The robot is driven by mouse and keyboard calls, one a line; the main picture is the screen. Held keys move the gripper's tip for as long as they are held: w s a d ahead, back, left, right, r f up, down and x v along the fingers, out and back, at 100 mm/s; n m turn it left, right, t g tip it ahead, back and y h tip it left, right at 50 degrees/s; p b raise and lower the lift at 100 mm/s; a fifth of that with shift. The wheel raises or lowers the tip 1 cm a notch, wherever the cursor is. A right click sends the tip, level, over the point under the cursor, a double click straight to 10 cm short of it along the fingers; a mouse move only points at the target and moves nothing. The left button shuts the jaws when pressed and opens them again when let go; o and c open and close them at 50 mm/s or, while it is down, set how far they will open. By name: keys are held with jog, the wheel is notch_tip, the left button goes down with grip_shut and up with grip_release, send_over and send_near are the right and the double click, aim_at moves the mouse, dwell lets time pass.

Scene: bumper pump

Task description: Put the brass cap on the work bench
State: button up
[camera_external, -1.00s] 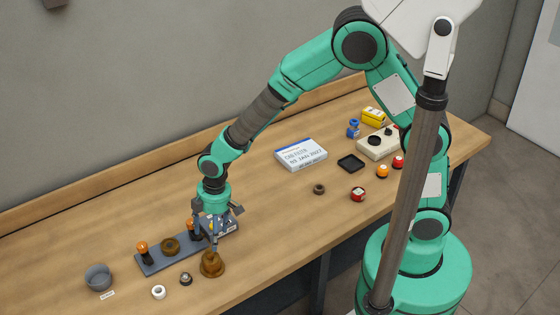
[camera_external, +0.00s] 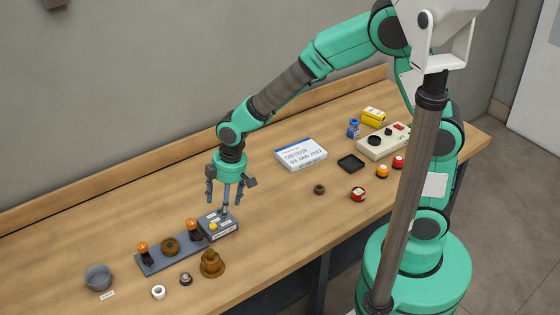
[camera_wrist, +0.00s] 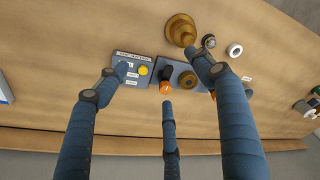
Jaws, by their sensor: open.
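The brass cap (camera_external: 212,264), a stepped brown-gold piece with a wide base and a narrow top, stands upright on the work bench (camera_external: 265,215) near its front edge. It also shows at the top of the wrist view (camera_wrist: 181,30). My gripper (camera_external: 226,203) is open and empty, above and behind the cap, over the grey control box (camera_external: 218,228) with a yellow button. In the wrist view its three fingers are spread, with one fingertip near the cap in the picture. The external view shows it clear of the cap.
A grey plate (camera_external: 153,264) beside the cap carries two orange-topped black posts and a brass ring (camera_external: 170,246). A grey bowl (camera_external: 98,278), a white ring (camera_external: 158,292) and a small dark-and-silver part (camera_external: 186,279) stand left. The bench's middle is mostly clear.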

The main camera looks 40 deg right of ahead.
jog(key=s+d+r+m+t, duration=0.1)
jog(key=d+r+m, duration=0.2)
jog(key=d+r, duration=0.7)
jog(key=s+d+r+m+t, duration=0.1)
jog(key=s+d+r+m, duration=0.15)
jog(key=d+r, duration=0.75)
jog(key=s+d+r+m+t, duration=0.1)
jog(key=s+d+m, duration=0.2)
jog(key=s+d, duration=0.3)
jog(key=s+d+r+m+t+h, duration=0.1)
jog(key=s+d, duration=0.5)
jog(key=d, duration=0.6)
jog(key=shift+s+r+m+h, duration=0.2)
jog(key=shift+r+m+h, duration=0.1)
jog(key=shift+r+m, duration=0.7)
jog(key=shift+d+f, duration=0.1)
jog(key=shift+f, duration=0.15)
notch_tip(320, 180, down, 4)
jog(key=b, duration=0.3)
jog(key=shift+r+b, duration=0.25)
jog(key=shift+b, duration=0.1)
